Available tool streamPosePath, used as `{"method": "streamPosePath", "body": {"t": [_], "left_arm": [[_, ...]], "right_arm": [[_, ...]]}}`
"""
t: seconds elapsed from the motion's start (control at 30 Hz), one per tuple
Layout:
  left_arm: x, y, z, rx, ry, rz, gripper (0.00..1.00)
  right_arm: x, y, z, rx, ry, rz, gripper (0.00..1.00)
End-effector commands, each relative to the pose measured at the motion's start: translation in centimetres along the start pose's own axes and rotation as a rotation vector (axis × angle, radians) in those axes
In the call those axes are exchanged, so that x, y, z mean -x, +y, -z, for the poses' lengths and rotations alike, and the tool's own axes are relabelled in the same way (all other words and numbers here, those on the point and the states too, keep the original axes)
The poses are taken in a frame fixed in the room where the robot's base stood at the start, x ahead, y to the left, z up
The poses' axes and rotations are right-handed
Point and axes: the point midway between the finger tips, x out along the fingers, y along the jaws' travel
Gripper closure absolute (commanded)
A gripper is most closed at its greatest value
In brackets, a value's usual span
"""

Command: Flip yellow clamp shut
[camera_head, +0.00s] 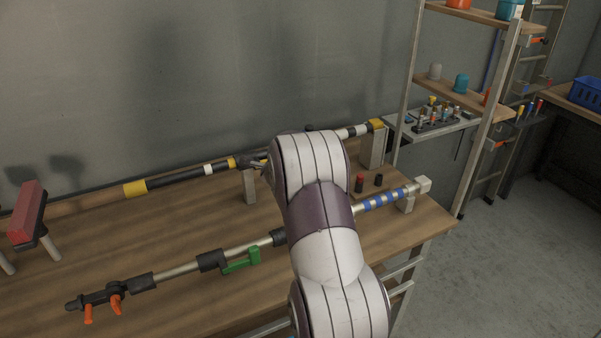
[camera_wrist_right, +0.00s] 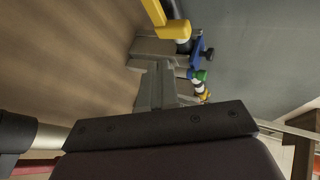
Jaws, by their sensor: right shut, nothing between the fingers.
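The yellow clamp (camera_wrist_right: 165,22) shows as a bent yellow lever at the top of the right wrist view, beside a dark round part. In the head view a small yellow part (camera_head: 243,162) sits on the back pole (camera_head: 185,174), close to my gripper. My right gripper (camera_head: 258,164) is at the back pole, mostly hidden behind my arm. In the wrist view its grey fingers (camera_wrist_right: 156,85) are shut and empty, just below the yellow lever. I cannot tell whether they touch it. My left gripper is out of view.
A front pole (camera_head: 180,268) carries a green clamp (camera_head: 240,262), orange levers (camera_head: 115,303) and blue bands (camera_head: 384,198). Grey posts (camera_head: 250,187) hold up the back pole. A red block (camera_head: 27,213) stands at left. Shelves (camera_head: 450,85) stand beyond the table's right end.

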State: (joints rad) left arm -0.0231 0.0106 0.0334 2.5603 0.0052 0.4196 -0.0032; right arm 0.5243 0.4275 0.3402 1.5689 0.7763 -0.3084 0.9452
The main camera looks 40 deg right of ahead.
Motion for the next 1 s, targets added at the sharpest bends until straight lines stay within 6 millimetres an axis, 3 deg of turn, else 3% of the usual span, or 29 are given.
{"method": "streamPosePath", "body": {"t": [0.2,0.43,0.6,1.0], "left_arm": [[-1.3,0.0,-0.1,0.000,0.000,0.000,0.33],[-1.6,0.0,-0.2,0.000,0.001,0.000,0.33],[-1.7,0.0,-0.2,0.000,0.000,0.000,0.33],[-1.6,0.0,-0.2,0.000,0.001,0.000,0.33]], "right_arm": [[4.4,-0.3,1.9,-0.002,0.001,0.008,1.00],[8.0,-0.6,3.4,-0.003,0.001,0.007,1.00],[8.9,-0.7,3.8,-0.001,0.000,0.005,1.00],[8.9,-0.7,3.8,-0.001,0.000,0.005,1.00]]}}
